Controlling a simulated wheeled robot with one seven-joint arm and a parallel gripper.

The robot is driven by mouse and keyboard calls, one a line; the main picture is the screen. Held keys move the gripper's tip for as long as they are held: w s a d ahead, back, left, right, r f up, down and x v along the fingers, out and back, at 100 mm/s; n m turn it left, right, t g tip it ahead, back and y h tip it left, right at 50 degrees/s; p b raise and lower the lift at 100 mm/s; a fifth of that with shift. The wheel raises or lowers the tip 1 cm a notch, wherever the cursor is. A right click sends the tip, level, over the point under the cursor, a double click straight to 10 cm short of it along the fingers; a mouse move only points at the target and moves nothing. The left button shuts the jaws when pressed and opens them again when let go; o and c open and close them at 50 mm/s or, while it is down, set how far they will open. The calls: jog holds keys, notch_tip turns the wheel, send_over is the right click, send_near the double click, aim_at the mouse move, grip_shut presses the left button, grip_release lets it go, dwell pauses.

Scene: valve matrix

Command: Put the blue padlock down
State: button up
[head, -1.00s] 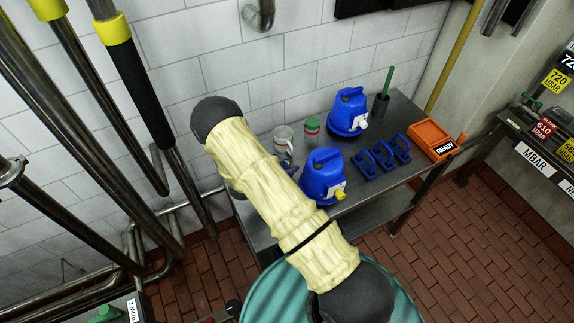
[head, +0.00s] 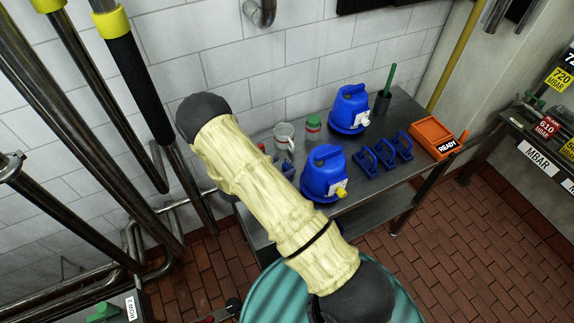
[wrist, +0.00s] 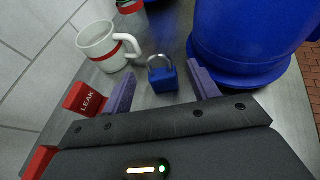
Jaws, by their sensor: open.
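The blue padlock (wrist: 164,78) stands upright on the grey metal table in the wrist view, its silver shackle pointing away from me. My gripper (wrist: 163,85) is open, with one purple finger on each side of the padlock and a visible gap to each.
A white mug with a red band (wrist: 106,46) stands left of the padlock, and a red LEAK block (wrist: 85,99) is nearer. A large blue container (head: 322,175) stands close on the right. Another blue container (head: 349,110), blue racks (head: 383,153) and an orange READY tray (head: 432,137) are farther along.

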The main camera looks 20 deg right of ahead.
jog(key=b+v, duration=0.1)
jog(key=v, duration=0.7)
jog(key=shift+s+b, duration=0.15)
jog(key=shift+b, duration=0.2)
jog(key=shift+r, duration=0.1)
jog(key=s+d+r+m+g+y, duration=0.5)
jog(key=s+r+m+g, duration=0.25)
jog(key=s+m, duration=0.3)
jog(key=s+r+m+t+y, duration=0.4)
jog(key=r+m+y, duration=0.3)
jog(key=r+m, duration=0.3)
jog(key=m, duration=0.3)
jog(key=shift+s+a, duration=0.3)
jog(key=shift+a, duration=0.1)
jog(key=shift+r, duration=0.15)
